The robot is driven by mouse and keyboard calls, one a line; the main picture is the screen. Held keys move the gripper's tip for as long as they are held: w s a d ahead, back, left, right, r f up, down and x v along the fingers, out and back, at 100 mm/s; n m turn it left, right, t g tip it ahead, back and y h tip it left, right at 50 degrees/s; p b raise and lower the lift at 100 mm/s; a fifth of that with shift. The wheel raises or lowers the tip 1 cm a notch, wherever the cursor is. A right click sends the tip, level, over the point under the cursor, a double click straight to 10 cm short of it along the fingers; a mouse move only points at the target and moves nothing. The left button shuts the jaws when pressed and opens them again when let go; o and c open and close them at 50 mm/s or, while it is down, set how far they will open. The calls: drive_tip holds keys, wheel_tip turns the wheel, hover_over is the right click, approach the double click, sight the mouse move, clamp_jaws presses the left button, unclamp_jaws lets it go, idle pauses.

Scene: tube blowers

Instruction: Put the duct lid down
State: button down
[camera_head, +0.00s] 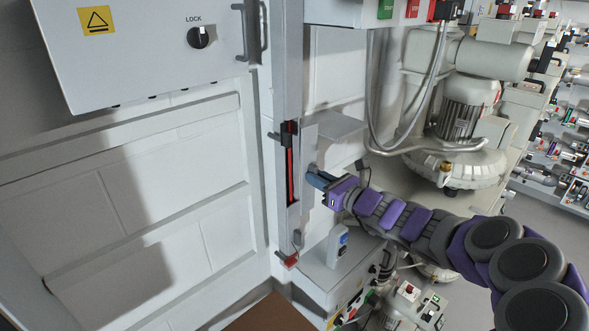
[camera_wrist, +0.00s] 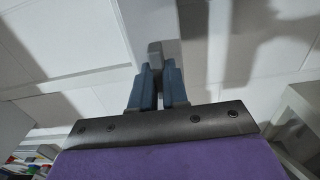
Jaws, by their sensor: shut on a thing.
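My gripper (camera_head: 313,176) is beside the upright grey duct (camera_head: 288,70) in the head view. In the wrist view its two blue fingers (camera_wrist: 154,74) are closed on a small grey piece (camera_wrist: 154,49), which looks like part of the duct lid. The fingers hide its lower part. In the head view a narrow grey panel (camera_head: 308,140), seemingly the lid, stands upright close to the duct's right side; I cannot tell whether they touch. Black and red parts (camera_head: 290,160) show in the duct's open section.
A grey cabinet with a LOCK knob (camera_head: 198,37) hangs at upper left. A large blower (camera_head: 470,115) and a hose (camera_head: 400,145) are at right. Below are a grey box (camera_head: 335,275) with a small meter (camera_head: 337,244) on it and a brown surface (camera_head: 270,313).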

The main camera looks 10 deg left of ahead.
drive_tip(key=shift+s+d, duration=0.25)
drive_tip(key=shift+d, duration=0.05)
idle(0.5)
